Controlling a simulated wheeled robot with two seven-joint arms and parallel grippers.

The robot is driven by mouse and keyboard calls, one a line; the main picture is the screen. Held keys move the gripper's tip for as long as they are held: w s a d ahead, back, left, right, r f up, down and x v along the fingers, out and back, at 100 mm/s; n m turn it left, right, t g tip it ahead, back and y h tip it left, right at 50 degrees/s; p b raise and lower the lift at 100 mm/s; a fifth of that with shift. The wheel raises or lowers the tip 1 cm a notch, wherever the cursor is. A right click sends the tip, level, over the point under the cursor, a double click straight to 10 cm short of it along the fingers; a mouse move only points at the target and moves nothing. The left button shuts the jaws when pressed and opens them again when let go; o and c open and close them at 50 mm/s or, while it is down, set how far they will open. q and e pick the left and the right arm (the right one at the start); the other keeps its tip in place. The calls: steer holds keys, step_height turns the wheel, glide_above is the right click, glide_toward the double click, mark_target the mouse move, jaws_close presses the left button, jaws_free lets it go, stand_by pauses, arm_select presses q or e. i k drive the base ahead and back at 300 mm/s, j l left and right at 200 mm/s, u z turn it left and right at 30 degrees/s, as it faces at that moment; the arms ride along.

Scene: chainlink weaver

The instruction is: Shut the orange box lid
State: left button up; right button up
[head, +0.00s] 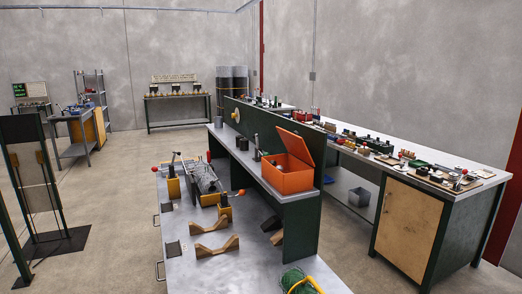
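An orange box (287,176) stands on the raised grey shelf of the workbench, right of the picture's middle. Its orange lid (296,143) is open, tilted up from the box's far right side. The dark inside of the box shows, but I cannot tell what it holds. Neither of my grippers is in the head view.
The lower grey bench top (205,268) in front holds a roll of wire mesh (204,178), levers with red and orange knobs, wooden cradles (217,246) and a green coil (298,280). A green back panel (262,127) runs behind the shelf.

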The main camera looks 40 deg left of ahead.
mark_target(295, 145)
steer(key=i+l+u, duration=0.25)
steer(key=u, duration=0.2)
steer(key=i+l+u, duration=0.15)
steer(key=l+u, duration=0.3)
steer(key=i+l+u, duration=0.15)
steer(key=l+u, duration=0.15)
steer(key=u, duration=0.15)
steer(key=l+u, duration=0.45)
